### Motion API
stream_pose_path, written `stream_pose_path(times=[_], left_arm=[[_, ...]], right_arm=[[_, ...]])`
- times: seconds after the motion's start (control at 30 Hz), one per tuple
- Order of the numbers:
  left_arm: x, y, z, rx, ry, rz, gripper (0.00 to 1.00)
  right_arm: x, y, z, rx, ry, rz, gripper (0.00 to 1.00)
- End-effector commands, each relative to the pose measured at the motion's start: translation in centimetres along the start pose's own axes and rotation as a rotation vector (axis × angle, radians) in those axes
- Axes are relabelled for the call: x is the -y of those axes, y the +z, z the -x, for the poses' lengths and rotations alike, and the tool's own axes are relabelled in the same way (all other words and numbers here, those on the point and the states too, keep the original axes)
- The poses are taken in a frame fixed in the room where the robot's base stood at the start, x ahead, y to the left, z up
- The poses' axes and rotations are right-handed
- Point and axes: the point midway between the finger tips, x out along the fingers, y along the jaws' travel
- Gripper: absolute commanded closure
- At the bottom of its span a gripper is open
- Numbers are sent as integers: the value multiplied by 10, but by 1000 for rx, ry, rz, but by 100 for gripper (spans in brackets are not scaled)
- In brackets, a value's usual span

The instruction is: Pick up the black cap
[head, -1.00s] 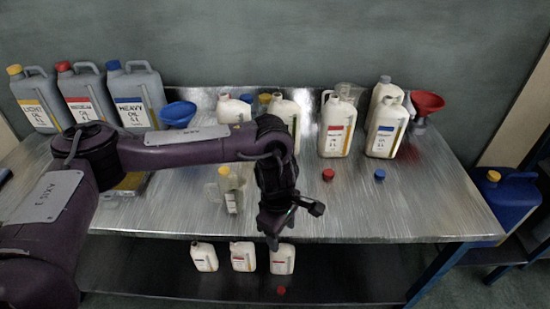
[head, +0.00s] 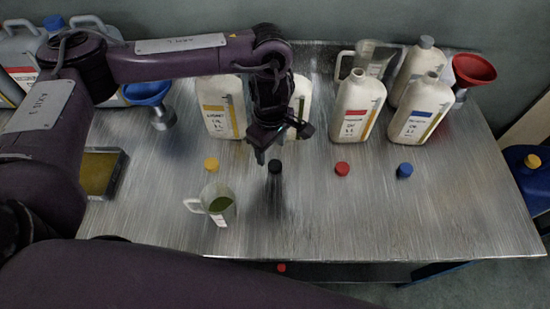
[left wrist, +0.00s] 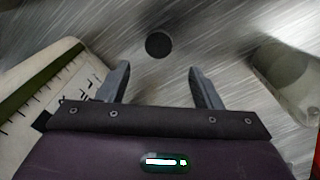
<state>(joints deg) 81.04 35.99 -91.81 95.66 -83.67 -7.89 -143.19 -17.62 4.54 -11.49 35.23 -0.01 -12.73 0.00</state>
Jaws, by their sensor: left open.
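The small round black cap (head: 275,166) lies on the metal table, just below my left gripper (head: 272,150) in the head view. In the left wrist view the black cap (left wrist: 158,44) is in front of the two spread fingers, roughly centred between them and beyond their tips. My left gripper (left wrist: 158,78) is open and empty, and apart from the cap. My right gripper is not in view; a purple arm link of mine crosses the bottom of the head view.
A yellow cap (head: 211,164), red cap (head: 342,169) and blue cap (head: 404,170) lie in the same row. A measuring jug (head: 216,203) stands at front left. White bottles (head: 358,106) stand behind, one right beside the gripper (left wrist: 45,95). The right front of the table (head: 400,220) is clear.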

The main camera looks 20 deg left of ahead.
Motion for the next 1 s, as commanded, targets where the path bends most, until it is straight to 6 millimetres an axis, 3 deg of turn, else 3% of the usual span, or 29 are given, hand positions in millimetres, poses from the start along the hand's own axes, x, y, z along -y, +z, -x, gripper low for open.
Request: stream_pose_path(times=[0.47,0.77,1.0], left_arm=[[-3,6,-56,2,-3,1,41],[-4,5,-61,0,0,0,41],[-3,5,-61,0,0,0,70]], right_arm=[[-5,-12,0,-19,6,1,68],[-4,-13,0,-20,5,1,68],[-1,-11,0,-17,1,-1,68]])
